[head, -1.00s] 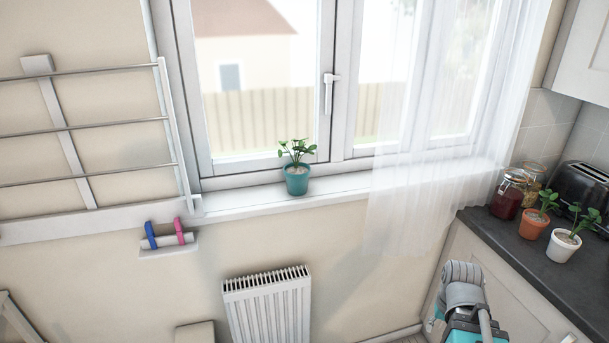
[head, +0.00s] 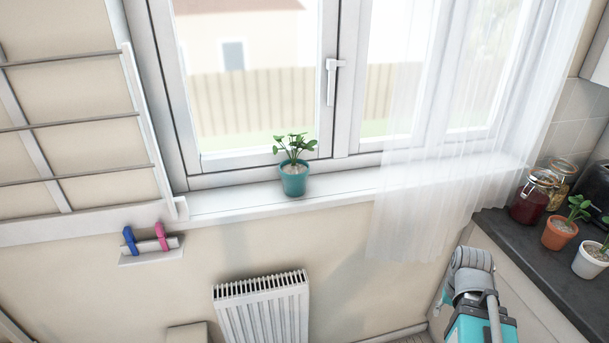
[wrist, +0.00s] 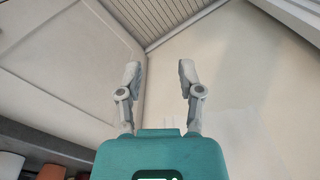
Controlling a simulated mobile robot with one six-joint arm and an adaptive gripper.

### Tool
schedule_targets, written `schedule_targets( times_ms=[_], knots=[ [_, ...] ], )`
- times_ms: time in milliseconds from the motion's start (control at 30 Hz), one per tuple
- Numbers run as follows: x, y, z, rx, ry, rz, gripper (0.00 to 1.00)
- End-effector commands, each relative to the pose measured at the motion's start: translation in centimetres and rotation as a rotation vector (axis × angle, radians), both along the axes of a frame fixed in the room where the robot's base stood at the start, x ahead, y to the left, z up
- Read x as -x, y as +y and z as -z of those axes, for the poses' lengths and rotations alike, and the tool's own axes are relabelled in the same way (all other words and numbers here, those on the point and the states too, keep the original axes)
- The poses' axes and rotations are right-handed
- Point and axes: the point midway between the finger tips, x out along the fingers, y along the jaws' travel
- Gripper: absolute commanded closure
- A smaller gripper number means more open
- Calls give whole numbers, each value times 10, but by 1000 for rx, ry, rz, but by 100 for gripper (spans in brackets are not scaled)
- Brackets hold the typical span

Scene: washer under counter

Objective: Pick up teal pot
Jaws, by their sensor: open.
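The teal pot (head: 293,181) holds a small green plant and stands upright on the white window sill in the head view, near the window's middle post. My gripper (wrist: 158,76) shows in the wrist view with its two fingers spread apart and nothing between them. The wrist view does not clearly show the teal pot. In the head view part of my arm is at the lower right, well below and to the right of the pot; the fingers are not visible there.
A sheer curtain (head: 440,190) hangs over the sill right of the pot. A drying rack (head: 85,128) is on the left wall, above a small shelf with pegs (head: 150,251). A radiator (head: 264,308) is below. The dark counter (head: 510,238) holds jars, an orange pot (head: 558,235) and a white pot (head: 590,262).

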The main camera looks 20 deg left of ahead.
Motion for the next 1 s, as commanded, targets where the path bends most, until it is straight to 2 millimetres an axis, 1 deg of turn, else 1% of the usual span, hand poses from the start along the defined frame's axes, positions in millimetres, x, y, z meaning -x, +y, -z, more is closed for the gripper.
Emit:
schedule_targets(
  times_ms=[500, 667, 767, 1000],
  knots=[
    [1, 0, 0, 0, 0, 0, 52],
    [-2, 3, -2, 9, 0, 4, 52],
    [-7, 8, -6, 28, -3, 14, 52],
    [-23, 37, -24, 123, -33, 48, 52]
  ],
)
